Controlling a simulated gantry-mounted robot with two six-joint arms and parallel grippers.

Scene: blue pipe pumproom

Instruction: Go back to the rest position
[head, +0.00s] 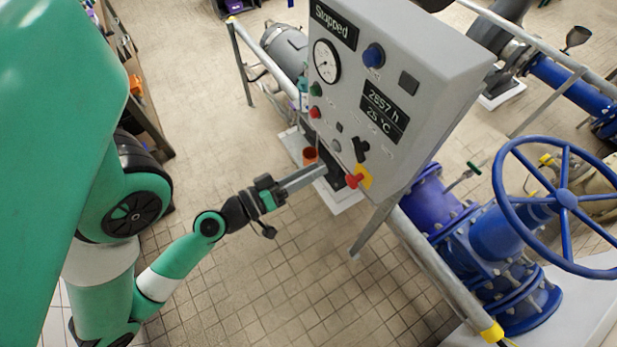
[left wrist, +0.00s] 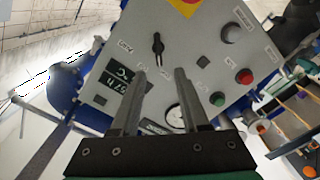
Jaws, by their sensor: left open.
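My left gripper (head: 322,172) is in front of the lower left part of the grey control panel (head: 425,62) in the head view. Its two fingers are apart and nothing is between them. In the left wrist view the open fingers (left wrist: 160,78) point at the panel face, with the black rotary switch (left wrist: 157,46) beyond and between the tips. I cannot tell whether the fingers touch the panel. The panel's display reads "Stopped". A red knob on a yellow plate (head: 357,178) sits at the panel's lower edge. My right gripper is not in view.
A blue handwheel (head: 566,198) and blue pipes (head: 490,240) stand at the right. A grey rail (head: 455,275) with a yellow end runs below the panel. A shelf (head: 140,90) stands at the back left. The tiled floor (head: 270,290) below my left arm is clear.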

